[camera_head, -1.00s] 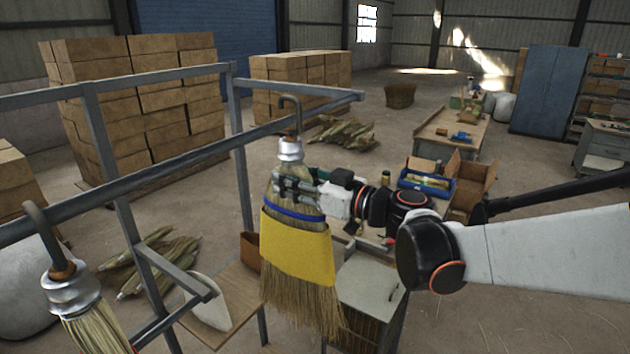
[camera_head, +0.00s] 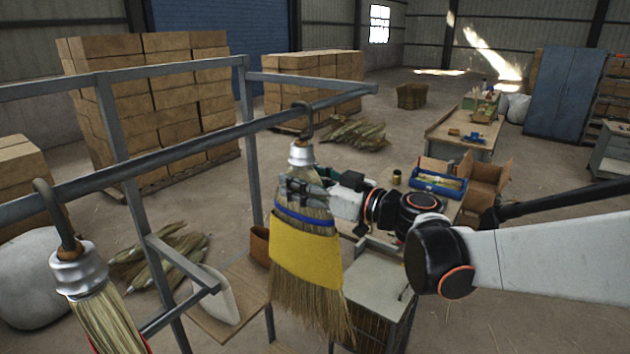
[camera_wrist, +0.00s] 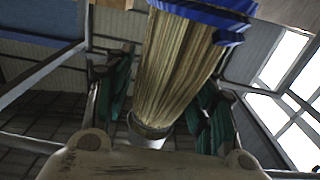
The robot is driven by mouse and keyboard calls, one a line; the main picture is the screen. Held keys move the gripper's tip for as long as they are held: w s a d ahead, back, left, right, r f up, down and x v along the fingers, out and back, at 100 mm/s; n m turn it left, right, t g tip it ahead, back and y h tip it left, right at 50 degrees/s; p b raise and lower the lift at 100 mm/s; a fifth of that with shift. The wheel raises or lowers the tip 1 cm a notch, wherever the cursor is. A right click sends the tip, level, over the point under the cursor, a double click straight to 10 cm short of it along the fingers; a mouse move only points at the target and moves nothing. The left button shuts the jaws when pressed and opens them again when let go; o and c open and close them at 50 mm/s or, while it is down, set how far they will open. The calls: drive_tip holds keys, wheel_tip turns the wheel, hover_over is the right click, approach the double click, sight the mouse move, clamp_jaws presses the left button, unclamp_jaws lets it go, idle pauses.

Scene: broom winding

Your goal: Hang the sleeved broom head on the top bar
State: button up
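The broom head (camera_head: 303,262) has a yellow sleeve, a blue band, straw bristles, a silver cap and a metal hook. It hangs nearly upright beneath the top bar (camera_head: 215,141). In the head view its hook crosses the bar, its curve just above it; whether it rests there I cannot tell. My gripper (camera_head: 308,192) is shut on the bristles below the cap. In the wrist view the fingers of my gripper (camera_wrist: 160,103) flank the straw of the broom head (camera_wrist: 178,65), with the blue band at the top. Contact at the left finger is unclear.
Another broom head (camera_head: 92,292) hangs from the same bar at the left. A grey frame post (camera_head: 249,150) stands behind the bar. Stacked boxes (camera_head: 150,110) stand farther back.

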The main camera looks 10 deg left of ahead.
drive_tip(key=shift+d, duration=0.1)
drive_tip(key=v, duration=1.2)
drive_tip(key=s+d+f+m+h+b, duration=0.25)
drive_tip(key=f+b, duration=0.25)
drive_tip(key=f, duration=0.3)
drive_tip(key=s+d+f+m+h+b, duration=0.25)
drive_tip(key=s+d+f+b, duration=0.2)
drive_tip(key=f, duration=0.35)
drive_tip(key=s+d+f+m+h+b, duration=0.2)
drive_tip(key=s+d+f+h+b, duration=0.15)
drive_tip(key=f+b, duration=0.35)
drive_tip(key=s+d+f+m+h+b, duration=0.3)
drive_tip(key=s+d+f+h+b, duration=0.1)
drive_tip(key=d+f, duration=0.3)
drive_tip(key=s+d+f+m+h+b, duration=0.3)
drive_tip(key=d+f+b, duration=0.3)
drive_tip(key=d+f, duration=0.2)
wheel_tip(320, 180, down, 3)
drive_tip(key=shift+s+r+h, duration=0.2)
drive_tip(key=shift+s+h, duration=0.35)
drive_tip(key=shift+s, duration=0.1)
